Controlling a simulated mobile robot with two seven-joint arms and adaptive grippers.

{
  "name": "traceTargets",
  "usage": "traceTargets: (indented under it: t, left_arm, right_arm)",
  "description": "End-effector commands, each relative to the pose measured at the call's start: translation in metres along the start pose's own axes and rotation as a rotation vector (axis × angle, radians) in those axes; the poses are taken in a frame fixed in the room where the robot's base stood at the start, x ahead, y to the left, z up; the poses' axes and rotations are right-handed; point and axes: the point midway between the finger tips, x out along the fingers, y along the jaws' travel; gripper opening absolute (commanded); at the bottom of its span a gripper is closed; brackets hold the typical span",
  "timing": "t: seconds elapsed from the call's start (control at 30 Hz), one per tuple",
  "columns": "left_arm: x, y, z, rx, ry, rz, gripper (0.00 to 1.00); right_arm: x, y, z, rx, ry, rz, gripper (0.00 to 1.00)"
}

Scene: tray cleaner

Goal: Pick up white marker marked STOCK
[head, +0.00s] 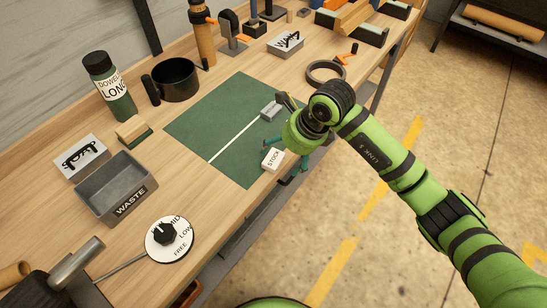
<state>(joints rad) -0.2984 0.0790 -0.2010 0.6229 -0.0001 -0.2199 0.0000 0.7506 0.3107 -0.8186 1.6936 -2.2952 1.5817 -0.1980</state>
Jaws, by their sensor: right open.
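The white marker marked STOCK (272,160) is a small white block with dark lettering. It lies near the front right edge of the green mat (210,125), on the workbench. My right gripper (279,161) comes in from the right, close above the marker. Its jaws are open, with one finger on the far side of the marker and the other by its near right side. I cannot tell whether either finger touches it. The gripper body hides part of the mat's right corner. My left gripper is not in view.
A small grey labelled block (270,111) lies on the mat near my right gripper. A grey WASTE bin (93,203), a green DOWEL LONG bottle (114,100), a black pot (176,82) and a round dial (181,242) stand left. The mat's left half is clear.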

Motion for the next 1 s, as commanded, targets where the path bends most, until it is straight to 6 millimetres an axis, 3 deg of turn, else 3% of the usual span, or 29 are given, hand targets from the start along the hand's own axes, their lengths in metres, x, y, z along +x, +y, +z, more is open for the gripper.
traceTargets:
  t: [0.3, 0.57, 0.73, 1.0]
  left_arm:
    - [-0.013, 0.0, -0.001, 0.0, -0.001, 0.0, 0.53]
    - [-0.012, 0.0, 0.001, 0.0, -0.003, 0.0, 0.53]
    - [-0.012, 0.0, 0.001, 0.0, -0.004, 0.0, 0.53]
    - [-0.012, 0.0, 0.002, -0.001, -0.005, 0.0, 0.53]
  right_arm:
    - [0.04, -0.002, 0.005, 0.001, 0.0, 0.004, 0.86]
    - [0.044, -0.002, 0.005, 0.0, -0.002, 0.002, 0.86]
    - [0.043, -0.002, 0.005, 0.001, -0.002, 0.003, 0.24]
    - [0.044, -0.002, 0.004, 0.001, -0.001, 0.004, 0.23]
